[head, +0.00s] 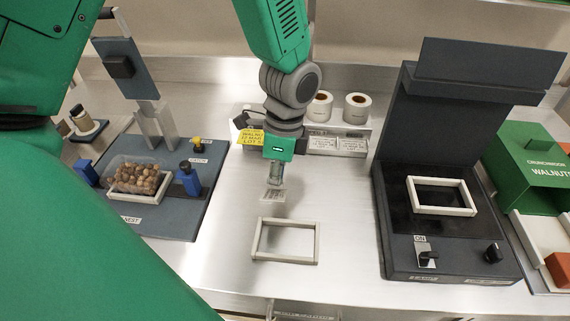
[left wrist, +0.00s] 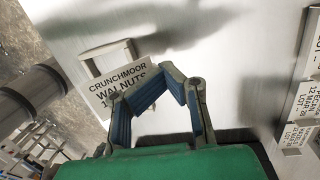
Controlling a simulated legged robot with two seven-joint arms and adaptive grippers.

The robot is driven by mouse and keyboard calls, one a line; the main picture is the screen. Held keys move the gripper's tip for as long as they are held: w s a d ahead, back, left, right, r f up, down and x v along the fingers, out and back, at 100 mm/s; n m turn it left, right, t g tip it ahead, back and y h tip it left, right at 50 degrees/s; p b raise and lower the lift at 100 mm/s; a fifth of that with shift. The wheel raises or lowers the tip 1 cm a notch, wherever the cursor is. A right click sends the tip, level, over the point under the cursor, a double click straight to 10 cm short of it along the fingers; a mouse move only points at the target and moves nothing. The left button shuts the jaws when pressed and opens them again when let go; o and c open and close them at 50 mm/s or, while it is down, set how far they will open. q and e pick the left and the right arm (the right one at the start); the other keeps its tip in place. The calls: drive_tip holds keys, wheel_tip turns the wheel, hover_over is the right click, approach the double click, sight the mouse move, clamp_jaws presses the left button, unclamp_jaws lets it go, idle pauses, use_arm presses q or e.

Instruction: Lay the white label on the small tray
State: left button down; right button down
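My left gripper (head: 274,186) hangs over the middle of the bench, fingers pointing down. It is shut on the white label (head: 272,196), above and behind an empty pale frame. In the left wrist view the fingers (left wrist: 164,76) come together at the label (left wrist: 112,88), which reads "CRUNCHMOOR WALNUTS"; part of its print is hidden behind a finger. The small clear tray (head: 117,169), filled with walnuts, sits in a pale frame on the dark nest board at the left, well apart from the gripper. My right gripper is not in view.
The empty pale frame (head: 260,240) lies on the bench. Left are blue blocks (head: 188,181) and an upright hinged plate (head: 125,68). Behind are a yellow label (head: 250,138), white labels (head: 338,144) and rolls (head: 356,108). A dark machine (head: 395,230) stands right.

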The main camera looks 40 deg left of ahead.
sight(276, 204)
use_arm(q)
wheel_tip(276, 204, down, 6)
drive_tip(key=shift+w+a, duration=0.15)
idle(0.3)
drive_tip(key=c, duration=1.9)
unclamp_jaws()
